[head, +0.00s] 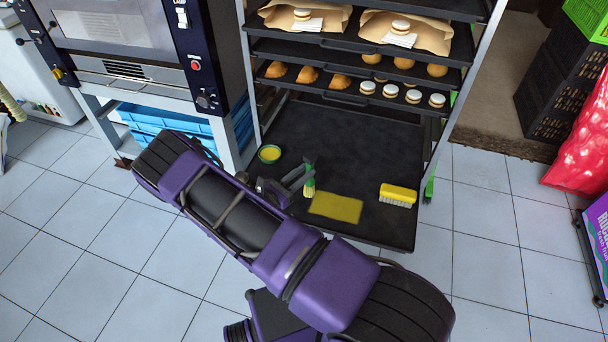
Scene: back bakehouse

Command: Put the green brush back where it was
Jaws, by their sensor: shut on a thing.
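The green brush (309,188) is small, with a green top and pale yellowish bristles pointing down. My gripper (305,176) is shut on it, over the black bottom tray (375,150) of the rack. The brush looks upright, just left of a flat yellow cloth or mat (337,207). I cannot tell whether the bristles touch the tray. My arm comes in from the lower right and hides part of the tray's left front.
A green bowl with yellow contents (269,153) stands at the tray's left. A yellow brush with pale bristles (398,195) lies at its right. Loaded shelves (350,95) hang above. The oven (125,45) stands left and black crates (545,105) right. The tray's back middle is bare.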

